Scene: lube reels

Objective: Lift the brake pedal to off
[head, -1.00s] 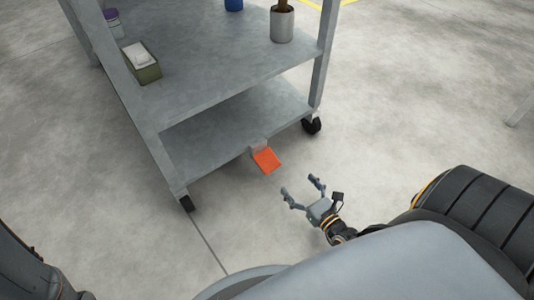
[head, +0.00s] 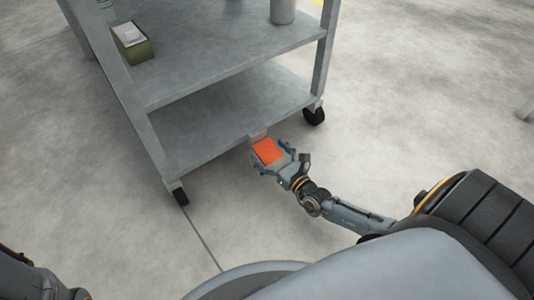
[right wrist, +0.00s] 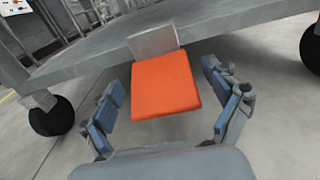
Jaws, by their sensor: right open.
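The brake pedal (head: 267,150) is a flat orange plate on a grey bracket (head: 257,135) at the lower shelf edge of a grey cart. In the right wrist view the orange pedal (right wrist: 165,84) slopes down toward me from its bracket (right wrist: 153,42). My right gripper (head: 270,160) is open around the pedal, with one finger on either side. In the right wrist view the fingers of my right gripper (right wrist: 165,98) stand apart from the pedal's side edges, with gaps visible. My left gripper is not in view.
The grey cart (head: 215,115) has two shelves and black casters (head: 314,115), one on each side of the pedal. A green box (head: 132,45) and a grey pot (head: 283,10) stand on the upper shelf.

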